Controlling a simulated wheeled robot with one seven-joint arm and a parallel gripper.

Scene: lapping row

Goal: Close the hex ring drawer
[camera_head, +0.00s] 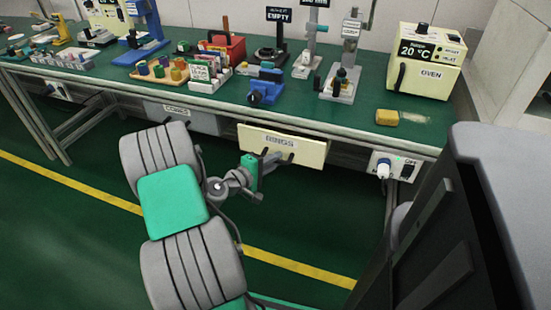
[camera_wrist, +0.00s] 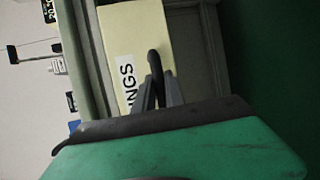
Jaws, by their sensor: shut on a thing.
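The drawer with the cream front (camera_head: 312,153) and a RINGS label hangs under the bench top. Its front also shows in the wrist view (camera_wrist: 120,38), turned on its side. How far it stands out from the bench is hard to tell. Its dark handle (camera_wrist: 155,60) sits beside the label. My gripper (camera_head: 279,160) reaches the front from the left in the head view. In the wrist view its two fingers (camera_wrist: 160,88) are shut on the handle. The fingertips partly hide the handle.
A grey drawer (camera_head: 188,118) hangs to the left under the green bench (camera_head: 345,124). A socket box (camera_head: 393,166) with a white plug is to the right. Tools, a red box (camera_head: 226,47) and an oven (camera_head: 427,60) stand on top. The floor in front is clear.

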